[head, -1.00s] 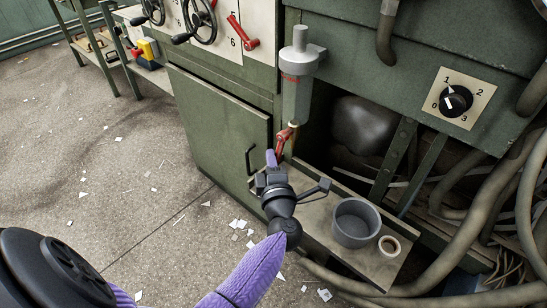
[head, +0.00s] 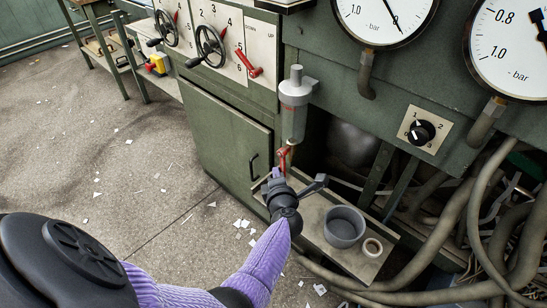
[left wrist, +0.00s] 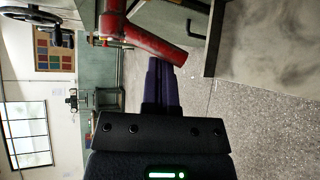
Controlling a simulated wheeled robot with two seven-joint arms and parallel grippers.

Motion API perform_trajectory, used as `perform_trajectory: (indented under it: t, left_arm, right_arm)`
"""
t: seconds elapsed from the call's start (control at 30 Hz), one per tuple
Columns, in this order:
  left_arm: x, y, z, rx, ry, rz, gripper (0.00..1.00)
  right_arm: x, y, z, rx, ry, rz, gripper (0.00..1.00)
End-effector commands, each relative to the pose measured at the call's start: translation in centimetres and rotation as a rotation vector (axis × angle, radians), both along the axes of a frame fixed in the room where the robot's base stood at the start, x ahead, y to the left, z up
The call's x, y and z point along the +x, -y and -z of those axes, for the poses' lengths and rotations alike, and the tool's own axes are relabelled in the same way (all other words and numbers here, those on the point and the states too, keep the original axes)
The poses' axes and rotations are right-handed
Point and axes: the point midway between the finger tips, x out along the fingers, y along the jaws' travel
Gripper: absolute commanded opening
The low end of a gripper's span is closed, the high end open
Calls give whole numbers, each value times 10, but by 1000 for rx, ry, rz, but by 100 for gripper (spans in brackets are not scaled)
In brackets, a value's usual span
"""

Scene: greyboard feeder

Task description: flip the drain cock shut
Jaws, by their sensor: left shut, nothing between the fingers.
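The drain cock's red lever (head: 283,159) hangs steeply downward under the brass outlet of the clear-bowled filter unit (head: 295,105) on the green machine. In the left wrist view the red lever (left wrist: 160,45) crosses just beyond my fingertips. My left gripper (head: 276,173) is shut and empty, with its purple fingers at the lever's lower end. In the left wrist view its fingers (left wrist: 161,68) reach the lever's edge; I cannot tell whether they touch it. My right gripper is not in view.
Thick hoses (head: 450,262) run at the lower right. A rotary switch (head: 421,132) and gauges are above. Floor at left is open, with paper scraps.

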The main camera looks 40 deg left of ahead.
Motion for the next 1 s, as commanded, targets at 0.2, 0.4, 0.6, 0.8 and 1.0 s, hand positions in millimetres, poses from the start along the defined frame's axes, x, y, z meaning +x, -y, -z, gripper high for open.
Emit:
perform_trajectory:
  t: [0.2,0.4,0.6,0.8,1.0]
  left_arm:
    - [1,5,-10,-125,-6,2,0]
    - [1,9,-12,-237,-14,3,0]
    - [1,12,-15,-342,-22,2,0]
    - [1,14,-17,-438,-27,3,0]
    - [0,16,-18,-478,-37,6,0]
  right_arm:
    - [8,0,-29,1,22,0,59]
    - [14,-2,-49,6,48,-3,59]
    - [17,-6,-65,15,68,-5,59]
    - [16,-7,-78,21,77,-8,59]
    - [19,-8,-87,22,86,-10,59]
